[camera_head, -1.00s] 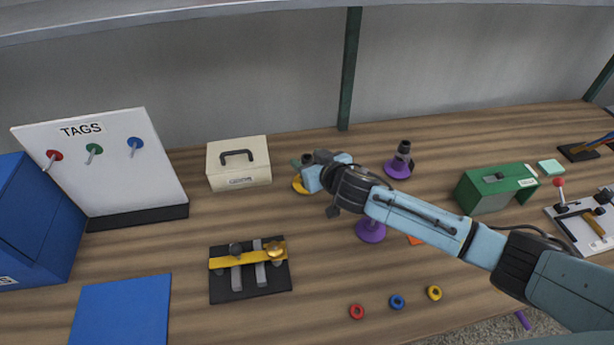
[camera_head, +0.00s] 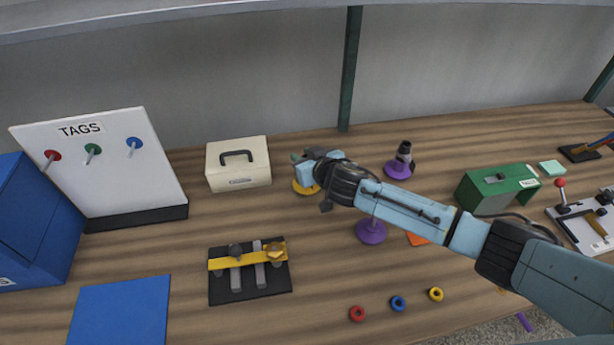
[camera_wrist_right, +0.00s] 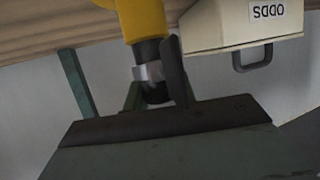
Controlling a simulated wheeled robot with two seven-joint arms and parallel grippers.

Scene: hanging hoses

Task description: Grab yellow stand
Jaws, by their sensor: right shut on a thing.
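The yellow stand (camera_head: 304,188) is at the back middle of the table, just right of the cream box; only part of its round yellow base shows under my gripper. My right gripper (camera_head: 304,161) is at the upper part of the stand and hides it. In the right wrist view the yellow stand (camera_wrist_right: 140,18) runs in from the top, with a silver band and a dark end between the fingers. My right gripper (camera_wrist_right: 157,88) is shut on that banded end. Whether the base touches the table cannot be told. My left gripper is not in view.
The cream box (camera_head: 238,170) with a black handle stands close on the left. A purple stand (camera_head: 371,231) is under my right forearm, another purple stand (camera_head: 399,168) behind it. A green box (camera_head: 497,190) is at right. Several coloured rings lie in front.

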